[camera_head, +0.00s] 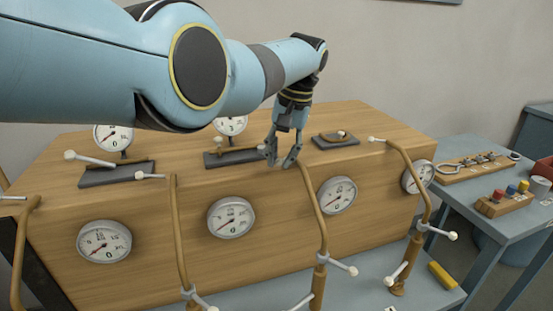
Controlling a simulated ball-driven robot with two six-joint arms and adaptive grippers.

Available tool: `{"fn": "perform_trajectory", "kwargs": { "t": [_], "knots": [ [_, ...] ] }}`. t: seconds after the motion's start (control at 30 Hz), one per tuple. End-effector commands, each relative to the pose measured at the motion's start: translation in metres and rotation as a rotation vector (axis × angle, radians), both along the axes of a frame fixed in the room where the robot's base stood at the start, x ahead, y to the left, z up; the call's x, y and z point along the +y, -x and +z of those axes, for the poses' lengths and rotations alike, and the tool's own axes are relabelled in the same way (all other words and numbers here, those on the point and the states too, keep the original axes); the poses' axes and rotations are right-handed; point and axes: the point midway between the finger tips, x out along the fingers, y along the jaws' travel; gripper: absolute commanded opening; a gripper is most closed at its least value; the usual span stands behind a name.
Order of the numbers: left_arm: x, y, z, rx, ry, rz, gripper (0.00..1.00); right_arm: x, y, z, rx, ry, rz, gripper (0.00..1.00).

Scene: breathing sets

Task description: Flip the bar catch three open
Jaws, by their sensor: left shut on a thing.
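A wooden cabinet (270,261) carries several curved bronze tubes, most with a white bar handle visible at the top. My left gripper (281,164) is at the upper end of the third tube (316,208) from the left, over the cabinet's top front edge. Its fingers are shut on the bar at that top; the fingers hide most of it. The second tube (180,230) has its white bar (152,177) pointing left, and so does the fourth tube (412,180) with its bar (377,139). No labels are readable. My right gripper is not in view.
Dark plates with levers lie on the cabinet top: left (116,173), middle (232,157) and right (336,141). Round gauges (231,217) sit on the front. White lower handles (342,266) stick out in front. A side table (468,207) with small parts stands right.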

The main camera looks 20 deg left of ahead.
Motion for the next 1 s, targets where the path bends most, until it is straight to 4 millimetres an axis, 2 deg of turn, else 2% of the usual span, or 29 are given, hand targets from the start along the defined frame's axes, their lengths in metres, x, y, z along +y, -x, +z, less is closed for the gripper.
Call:
{"fn": "perform_trajectory", "kwargs": {
  "t": [0.1, 0.4, 1.0],
  "knots": [
    [-0.004, -0.001, -0.002, -0.002, 0.0, 0.08, 0.0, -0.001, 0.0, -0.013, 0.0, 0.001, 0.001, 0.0],
    [-0.011, -0.001, -0.001, -0.003, 0.001, 0.216, 0.0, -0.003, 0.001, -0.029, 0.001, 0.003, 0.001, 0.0],
    [-0.013, -0.001, 0.001, -0.004, 0.002, 0.254, 0.0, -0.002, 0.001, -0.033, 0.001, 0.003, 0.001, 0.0]
  ]
}}
